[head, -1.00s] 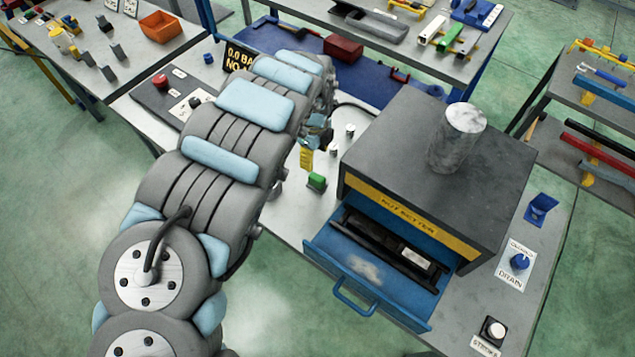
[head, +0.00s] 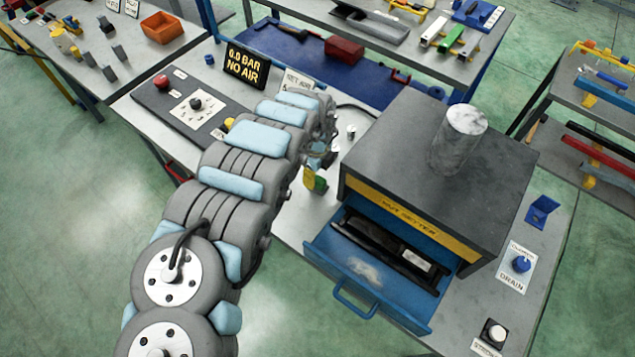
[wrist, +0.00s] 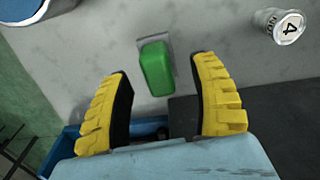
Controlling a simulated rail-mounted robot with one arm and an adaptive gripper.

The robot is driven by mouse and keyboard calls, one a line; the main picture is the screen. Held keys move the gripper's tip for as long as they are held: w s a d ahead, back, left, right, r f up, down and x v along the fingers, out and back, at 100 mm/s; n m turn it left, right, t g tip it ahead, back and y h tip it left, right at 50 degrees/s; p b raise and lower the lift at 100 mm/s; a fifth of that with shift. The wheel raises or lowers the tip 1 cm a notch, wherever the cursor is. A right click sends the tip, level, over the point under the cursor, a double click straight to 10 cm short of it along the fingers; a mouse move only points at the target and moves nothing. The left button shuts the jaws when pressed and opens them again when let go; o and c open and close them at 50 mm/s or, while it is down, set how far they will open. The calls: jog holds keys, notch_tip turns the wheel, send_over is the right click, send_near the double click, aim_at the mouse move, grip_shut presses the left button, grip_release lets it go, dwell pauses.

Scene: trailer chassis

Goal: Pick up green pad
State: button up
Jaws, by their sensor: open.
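The green pad (wrist: 156,67) is a small rounded block against a grey plate on the light bench top, seen in the wrist view between and just beyond the fingertips. In the head view the green pad (head: 320,185) is partly hidden behind my gripper (head: 310,178). My gripper (wrist: 163,78) has two yellow ribbed fingers set wide apart, one on each side of the pad in the picture. Nothing is between them in their grip, and I see no contact with the pad. The height gap is hard to tell.
The grey nut setter cabinet (head: 412,160) stands right of my gripper, with its blue drawer (head: 340,262) pulled out. A metal cylinder (head: 458,140) stands on top. A black sign (head: 247,65) stands behind my arm.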

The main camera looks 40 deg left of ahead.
aim_at(318, 178)
jog(key=shift+s+d+f, duration=0.15)
jog(key=shift+d+f, duration=0.2)
jog(key=shift+f, duration=1.55)
grip_shut()
